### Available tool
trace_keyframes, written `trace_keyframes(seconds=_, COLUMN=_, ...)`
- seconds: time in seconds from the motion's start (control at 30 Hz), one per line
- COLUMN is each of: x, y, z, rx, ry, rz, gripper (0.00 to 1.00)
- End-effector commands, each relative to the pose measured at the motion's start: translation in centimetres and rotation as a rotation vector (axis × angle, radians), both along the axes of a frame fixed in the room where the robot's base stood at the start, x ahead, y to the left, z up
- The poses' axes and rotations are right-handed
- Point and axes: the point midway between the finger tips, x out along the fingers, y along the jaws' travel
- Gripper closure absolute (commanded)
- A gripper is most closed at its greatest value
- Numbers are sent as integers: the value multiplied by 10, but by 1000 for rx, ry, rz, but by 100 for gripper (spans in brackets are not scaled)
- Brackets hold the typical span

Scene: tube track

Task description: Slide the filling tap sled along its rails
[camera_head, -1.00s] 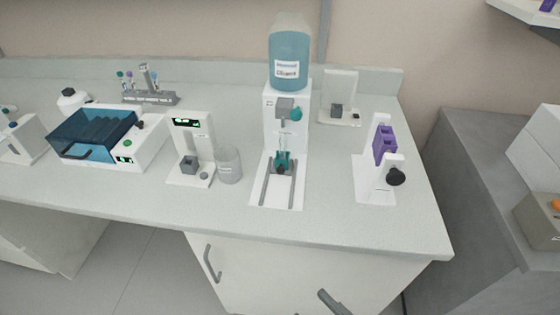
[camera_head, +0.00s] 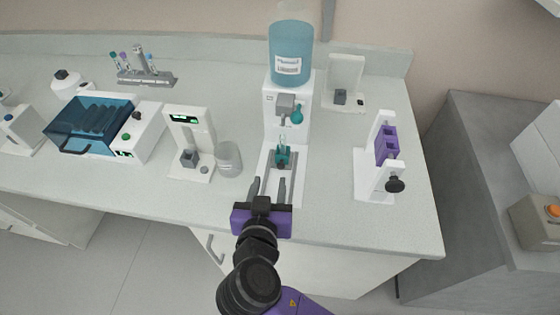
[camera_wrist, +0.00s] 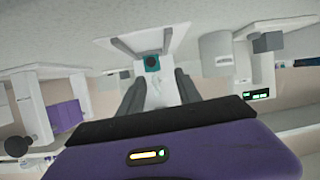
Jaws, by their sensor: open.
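The sled (camera_head: 283,158) is a small teal block with a dark knob on its front and a clear tube standing in it. It sits on a white base with two grey rails (camera_head: 296,167), under the filling tap (camera_head: 297,116). My gripper (camera_head: 270,184) is open and empty over the front end of the rails, short of the sled. It covers part of the rails and base. In the wrist view the sled (camera_wrist: 152,64) shows between and beyond the two open fingers (camera_wrist: 158,84), apart from them.
A blue bottle (camera_head: 291,55) stands on top of the white tap column. A clear beaker (camera_head: 228,158) and a white scale-like device (camera_head: 188,140) stand close on the left. A white stand with a purple holder (camera_head: 386,146) is on the right. Bench is clear between rails and stand.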

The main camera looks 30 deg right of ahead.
Motion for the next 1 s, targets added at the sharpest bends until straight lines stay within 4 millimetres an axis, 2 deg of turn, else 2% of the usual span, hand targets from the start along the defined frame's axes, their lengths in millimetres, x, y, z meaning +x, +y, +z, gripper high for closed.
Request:
trace_keyframes(seconds=0.07, x=-7, y=-8, z=-2, rx=25, ry=-5, rz=-57, gripper=59)
trace_keyframes(seconds=0.17, x=-6, y=-12, z=-5, rx=47, ry=-11, rz=-78, gripper=59)
trace_keyframes(seconds=0.63, x=41, y=-46, z=-28, rx=49, ry=-11, rz=-74, gripper=59)
trace_keyframes(seconds=1.0, x=50, y=-52, z=-34, rx=50, ry=-11, rz=-72, gripper=59)
